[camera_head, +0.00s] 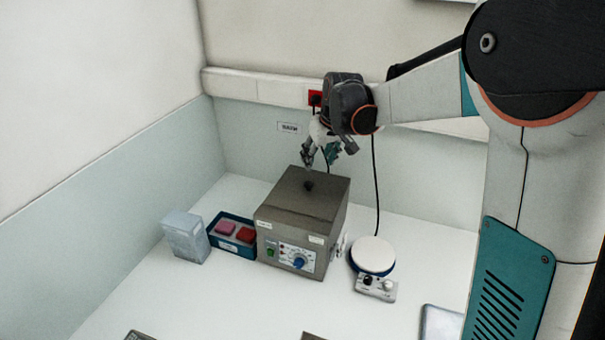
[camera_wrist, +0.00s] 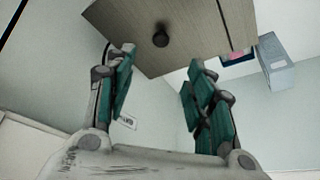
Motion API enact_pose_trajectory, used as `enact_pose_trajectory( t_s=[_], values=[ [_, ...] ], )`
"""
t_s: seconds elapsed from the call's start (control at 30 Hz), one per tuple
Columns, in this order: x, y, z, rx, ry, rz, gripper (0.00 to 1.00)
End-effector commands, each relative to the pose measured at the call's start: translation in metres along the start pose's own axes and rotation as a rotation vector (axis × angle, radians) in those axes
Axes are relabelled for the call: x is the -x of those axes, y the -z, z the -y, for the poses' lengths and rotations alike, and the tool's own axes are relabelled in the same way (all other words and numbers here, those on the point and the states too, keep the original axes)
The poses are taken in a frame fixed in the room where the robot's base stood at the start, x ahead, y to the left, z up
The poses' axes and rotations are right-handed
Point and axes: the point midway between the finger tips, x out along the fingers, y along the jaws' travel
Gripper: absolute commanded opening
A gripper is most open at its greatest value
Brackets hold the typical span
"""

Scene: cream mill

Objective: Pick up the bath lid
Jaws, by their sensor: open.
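The bath lid (camera_head: 290,198) is a flat grey-brown plate with a small dark knob (camera_head: 309,185). It lies on top of the boxy bath (camera_head: 290,253), which has a front panel with a blue dial and a green switch. My gripper (camera_head: 321,160) is above the back part of the lid, close to the knob. In the wrist view the lid (camera_wrist: 197,22) fills the upper middle, and its knob (camera_wrist: 160,38) shows beyond and between the fingertips. My gripper (camera_wrist: 160,58) is open with nothing between its fingers. I see no contact with the knob.
Left of the bath stand a blue tray (camera_head: 233,248) with pink and red blocks and a clear pale box (camera_head: 186,237). Right of it is a round white-topped hotplate (camera_head: 373,255). A black cable (camera_head: 375,190) hangs behind. The front table area (camera_head: 230,300) is mostly free.

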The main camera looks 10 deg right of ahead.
Motion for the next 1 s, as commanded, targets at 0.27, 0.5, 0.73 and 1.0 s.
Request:
enact_pose_trajectory(
  t_s=[0.27,0.5,0.73,1.0],
  values=[
    [-0.034,0.004,-0.001,0.003,0.002,0.004,0.49],
    [-0.075,0.004,-0.001,0.002,0.002,0.004,0.49],
    [-0.091,0.003,-0.001,0.002,0.002,0.004,0.49],
    [-0.126,0.002,0.001,0.002,0.002,0.003,0.49]
  ],
)
